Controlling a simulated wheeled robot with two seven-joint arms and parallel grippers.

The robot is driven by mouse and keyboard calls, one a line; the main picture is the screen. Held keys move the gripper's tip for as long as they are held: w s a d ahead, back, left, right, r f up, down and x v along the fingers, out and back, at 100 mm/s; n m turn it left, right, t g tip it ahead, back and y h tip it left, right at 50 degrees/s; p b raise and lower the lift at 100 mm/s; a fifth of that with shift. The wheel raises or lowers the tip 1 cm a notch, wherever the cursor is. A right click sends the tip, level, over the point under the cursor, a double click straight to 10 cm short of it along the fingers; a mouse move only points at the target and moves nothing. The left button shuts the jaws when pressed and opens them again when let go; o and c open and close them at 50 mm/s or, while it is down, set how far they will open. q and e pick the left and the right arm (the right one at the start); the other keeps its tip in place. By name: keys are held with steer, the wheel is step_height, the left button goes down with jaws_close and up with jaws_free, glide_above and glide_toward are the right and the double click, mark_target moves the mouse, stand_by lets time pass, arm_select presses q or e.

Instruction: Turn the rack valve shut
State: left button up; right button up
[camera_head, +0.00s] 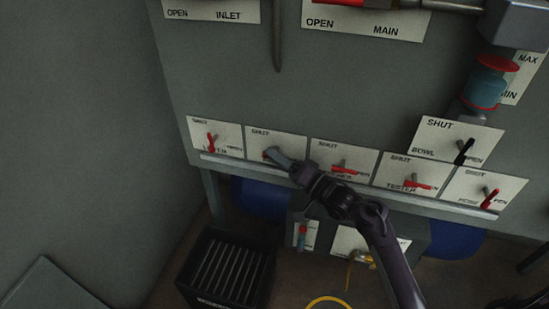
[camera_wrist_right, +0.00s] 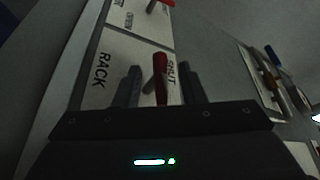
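The rack valve's red lever (camera_wrist_right: 160,78) stands out from a white plate (camera_wrist_right: 107,70) marked RACK and SHUT in the right wrist view. My right gripper (camera_wrist_right: 161,84) is open, with one finger on each side of the lever and a visible gap at each side. In the head view my right gripper (camera_head: 276,156) reaches the second plate from the left in the lower row, and mostly hides that lever and part of the plate's lettering. Whether a finger touches the lever I cannot tell. My left gripper is not in view.
Neighbouring red levers stand close by on the first plate (camera_head: 211,142) and third plate (camera_head: 347,168). A metal ledge (camera_head: 340,193) runs below the row. A black slatted crate (camera_head: 228,268) stands on the floor, and a black bowl lever (camera_head: 464,152) is at right.

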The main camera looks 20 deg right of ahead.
steer(key=shift+w+a+r, duration=0.1)
steer(key=shift+w+a, duration=0.25)
steer(key=shift+w, duration=0.05)
jaws_close()
